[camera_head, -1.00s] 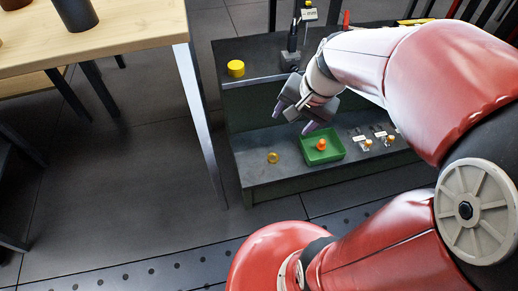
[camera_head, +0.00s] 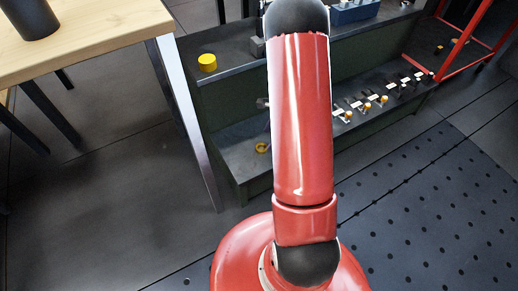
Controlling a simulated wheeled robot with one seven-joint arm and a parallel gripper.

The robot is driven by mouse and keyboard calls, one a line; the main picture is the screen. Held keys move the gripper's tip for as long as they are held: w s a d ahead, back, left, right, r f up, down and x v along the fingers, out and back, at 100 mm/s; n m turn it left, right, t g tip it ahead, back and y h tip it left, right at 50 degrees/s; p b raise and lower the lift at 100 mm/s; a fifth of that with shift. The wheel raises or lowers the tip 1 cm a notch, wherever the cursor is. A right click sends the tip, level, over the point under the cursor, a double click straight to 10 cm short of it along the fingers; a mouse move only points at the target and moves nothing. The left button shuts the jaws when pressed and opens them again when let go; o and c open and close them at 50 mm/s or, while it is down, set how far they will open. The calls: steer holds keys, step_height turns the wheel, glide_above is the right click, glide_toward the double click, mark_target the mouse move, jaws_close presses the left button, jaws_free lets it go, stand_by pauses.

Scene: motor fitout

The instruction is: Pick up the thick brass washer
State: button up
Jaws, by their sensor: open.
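The brass washer (camera_head: 262,148) is a small gold ring lying flat on the lower shelf (camera_head: 232,160), near its left end. It shows just left of my red arm. My gripper (camera_head: 264,112) is almost wholly hidden behind the arm; only a small grey part and a sliver of a finger show at the arm's left edge, above the washer in the picture. It is open, and the washer lies apart from the part that shows. The gap between the fingers is hidden.
A yellow round piece (camera_head: 207,63) stands on the upper shelf. Several small fittings with orange-yellow parts (camera_head: 365,106) line the lower shelf at right. A blue bin (camera_head: 352,12) is at the back. A wooden table (camera_head: 90,38) stands at left, its metal leg (camera_head: 186,120) close to the shelf.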

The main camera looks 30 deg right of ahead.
mark_target(260, 150)
steer(key=x, duration=0.2)
steer(key=b+x, duration=0.1)
steer(key=x, duration=0.2)
steer(key=shift+w+f, duration=0.25)
steer(key=shift+f, duration=0.1)
steer(key=c, duration=1.1)
steer(key=shift+r, duration=0.1)
